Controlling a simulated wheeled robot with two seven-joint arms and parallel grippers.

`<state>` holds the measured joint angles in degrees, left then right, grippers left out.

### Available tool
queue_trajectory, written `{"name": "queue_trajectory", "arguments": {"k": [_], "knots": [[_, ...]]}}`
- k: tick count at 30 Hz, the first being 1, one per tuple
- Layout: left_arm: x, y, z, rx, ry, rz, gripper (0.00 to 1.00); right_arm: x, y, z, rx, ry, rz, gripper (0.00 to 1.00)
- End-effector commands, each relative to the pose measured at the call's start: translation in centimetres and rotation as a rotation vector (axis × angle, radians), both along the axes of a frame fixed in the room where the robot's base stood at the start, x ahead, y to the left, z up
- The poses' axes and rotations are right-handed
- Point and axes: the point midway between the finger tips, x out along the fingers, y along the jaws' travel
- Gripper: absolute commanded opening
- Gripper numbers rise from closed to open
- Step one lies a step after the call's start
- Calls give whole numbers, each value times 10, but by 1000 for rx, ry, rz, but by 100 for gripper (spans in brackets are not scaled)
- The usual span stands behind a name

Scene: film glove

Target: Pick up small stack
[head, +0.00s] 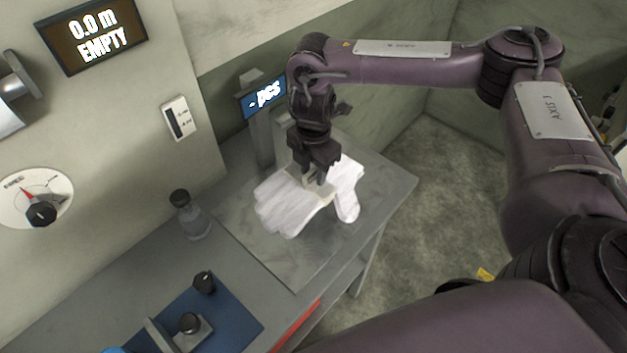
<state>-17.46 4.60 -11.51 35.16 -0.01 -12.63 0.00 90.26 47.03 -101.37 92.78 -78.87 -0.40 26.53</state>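A small stack of white gloves (290,205) lies on the grey plate at the right end of the bench, below the small "- pcs" display. My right gripper (318,181) points down at the cuff end of the stack, with its fingertips at the gloves. The fingers hide part of the cuff, and I cannot tell whether they are closed on it. My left gripper is not in the head view.
The "- pcs" display (262,97) stands on a post behind the gloves. A small bottle (192,218) stands left of them. A blue mat (222,318) with black knobs lies at the front. The grey bench (150,275) ends at the right, with open floor beyond.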

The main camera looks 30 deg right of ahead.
Motion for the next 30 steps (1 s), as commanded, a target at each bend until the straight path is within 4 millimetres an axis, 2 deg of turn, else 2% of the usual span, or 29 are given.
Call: {"name": "queue_trajectory", "arguments": {"k": [4, 8, 15, 30], "knots": [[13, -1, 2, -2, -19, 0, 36, 0, 0, -4, 0, 0, 0, 34], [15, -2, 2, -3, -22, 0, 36, 0, 0, -4, 0, 0, 0, 32], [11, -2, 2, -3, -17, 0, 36, 0, 0, -3, 0, 0, 0, 1], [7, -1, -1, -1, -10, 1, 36, 0, 0, 1, 2, -2, 0, 0]]}}
